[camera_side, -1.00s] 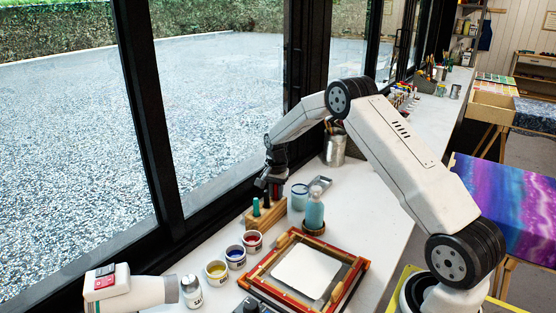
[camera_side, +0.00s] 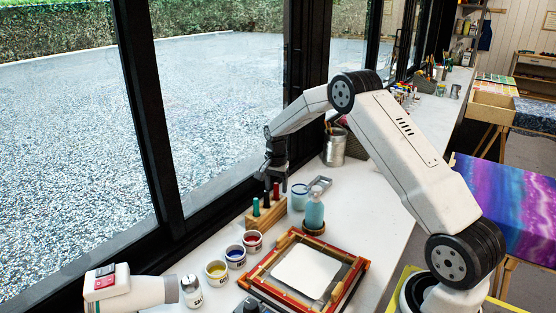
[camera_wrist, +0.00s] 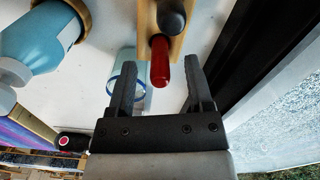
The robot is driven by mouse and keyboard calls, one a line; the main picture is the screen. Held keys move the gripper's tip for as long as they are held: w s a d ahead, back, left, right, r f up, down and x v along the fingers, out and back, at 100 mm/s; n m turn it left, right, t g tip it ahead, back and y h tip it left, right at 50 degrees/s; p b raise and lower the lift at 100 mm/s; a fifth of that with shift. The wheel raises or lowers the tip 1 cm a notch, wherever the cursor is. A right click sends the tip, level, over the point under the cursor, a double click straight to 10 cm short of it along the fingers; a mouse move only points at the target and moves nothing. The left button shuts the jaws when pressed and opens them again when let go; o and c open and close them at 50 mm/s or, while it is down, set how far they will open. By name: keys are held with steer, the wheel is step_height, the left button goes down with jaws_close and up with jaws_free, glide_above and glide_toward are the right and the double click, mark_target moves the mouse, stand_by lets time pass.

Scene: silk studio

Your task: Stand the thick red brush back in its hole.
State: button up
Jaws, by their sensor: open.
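The thick red brush (camera_side: 276,192) stands upright at the right end of the wooden block (camera_side: 262,218), its lower part hidden in the block. In the wrist view the red brush (camera_wrist: 160,62) shows between the two fingers, with no finger seen touching it. My gripper (camera_side: 275,179) is open and empty, just above the brush's top. The wrist view also shows my gripper (camera_wrist: 160,60) with a gap on both sides of the brush. A black-handled brush (camera_side: 266,201) and a green one (camera_side: 256,207) stand in the same block.
A blue bottle (camera_side: 314,213) and a glass jar (camera_side: 300,195) stand close to the right of the block. Paint pots (camera_side: 235,257) and a framed screen (camera_side: 305,272) lie nearer the camera. The window frame (camera_side: 215,212) runs close on the left.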

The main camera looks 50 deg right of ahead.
steer(key=shift+r, duration=2.6)
steer(key=s+a+r+n+t, duration=0.1)
steer(key=s+a+n, duration=0.3)
steer(key=a, duration=0.3)
steer(key=s+a+r+n, duration=0.1)
steer(key=s+a+n, duration=0.25)
steer(key=a, duration=0.35)
steer(key=s+a+n, duration=0.3)
steer(key=s+a, duration=0.1)
steer(key=s, duration=0.3)
steer(key=s+a+n+t, duration=0.1)
steer(key=s+a+n, duration=0.3)
steer(key=s, duration=0.4)
steer(key=shift+s+a+f+t, duration=0.2)
steer(key=shift+a+f+t, duration=0.1)
steer(key=shift+f, duration=0.15)
steer(key=shift+n, duration=0.25)
